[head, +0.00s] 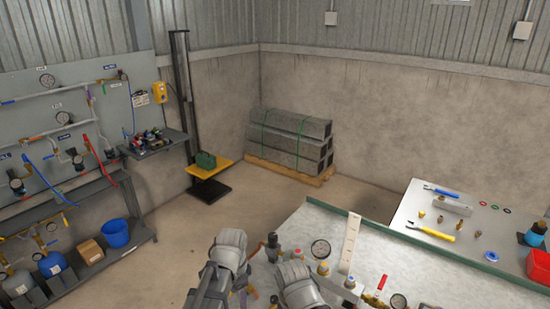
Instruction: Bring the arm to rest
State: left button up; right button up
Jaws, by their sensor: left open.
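My left arm rises from the bottom edge in the head view, with a grey rounded link left of the bench's fittings. My left gripper (243,286) is low in the picture, partly hidden by the arm's links, and open. I see nothing held in it. Another grey rounded link of mine stands to its right, close to the gauge and valves. My right gripper is not in view.
A second table (405,209) with tools stands right. A shelf rack (115,254) with a blue bucket (116,233) is left. The floor (185,240) between is clear.

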pick_arm(q)
jog(key=s+a+n, duration=0.5)
jog(key=a+n, duration=0.1)
jog(key=n, duration=0.6)
jog(key=s+d+m+y+b, duration=0.1)
jog(key=s+d+m, duration=0.3)
jog(key=d, duration=0.6)
jog(key=shift+s+d+f+g, duration=0.35)
jog(key=shift+s+f, duration=0.1)
jog(key=shift+s, duration=0.6)
